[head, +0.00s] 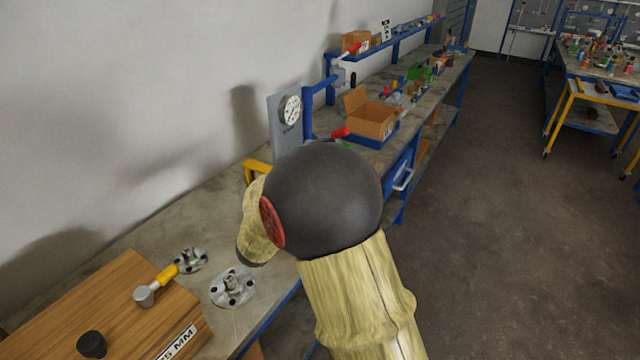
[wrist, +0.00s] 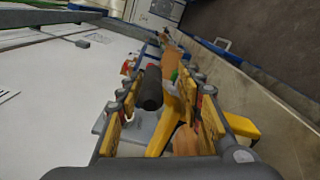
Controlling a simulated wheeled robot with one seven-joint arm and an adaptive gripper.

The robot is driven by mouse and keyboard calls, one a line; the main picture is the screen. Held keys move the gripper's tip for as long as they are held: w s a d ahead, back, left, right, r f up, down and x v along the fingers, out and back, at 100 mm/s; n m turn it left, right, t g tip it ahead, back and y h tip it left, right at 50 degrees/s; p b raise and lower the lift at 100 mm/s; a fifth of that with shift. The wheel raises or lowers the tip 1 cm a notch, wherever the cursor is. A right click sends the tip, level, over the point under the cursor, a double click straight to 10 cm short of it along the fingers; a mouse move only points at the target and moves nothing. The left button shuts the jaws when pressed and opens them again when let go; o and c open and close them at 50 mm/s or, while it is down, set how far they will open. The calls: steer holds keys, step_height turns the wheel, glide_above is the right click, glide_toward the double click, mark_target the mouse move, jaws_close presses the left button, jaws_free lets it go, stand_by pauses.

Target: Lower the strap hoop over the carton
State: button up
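I cannot make out a strap hoop in either view. An open cardboard carton (head: 372,120) sits in a blue tray on the bench, beyond my arm in the head view. My gripper (wrist: 165,68) shows in the wrist view with its two padded fingers apart. A black cylinder (wrist: 151,88) and a yellow part (wrist: 168,122) appear between the fingers, with no clear contact on both sides. In the head view my dark round arm joint hides the gripper and the bench behind it.
A wooden box (head: 105,300) with a yellow-handled tool (head: 157,285) and a black knob (head: 91,344) stands at lower left. Two metal flanges (head: 232,287) lie beside it. A gauge panel (head: 287,115) and a yellow bracket (head: 256,171) stand near my arm.

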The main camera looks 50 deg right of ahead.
steer(key=shift+r, duration=0.15)
steer(key=shift+w+a, duration=0.1)
steer(key=shift+a, duration=0.25)
steer(key=a, duration=0.3)
steer(key=s+a, duration=0.1)
steer(key=a, duration=0.7)
steer(key=shift+s+a, duration=0.1)
steer(key=shift+s, duration=0.3)
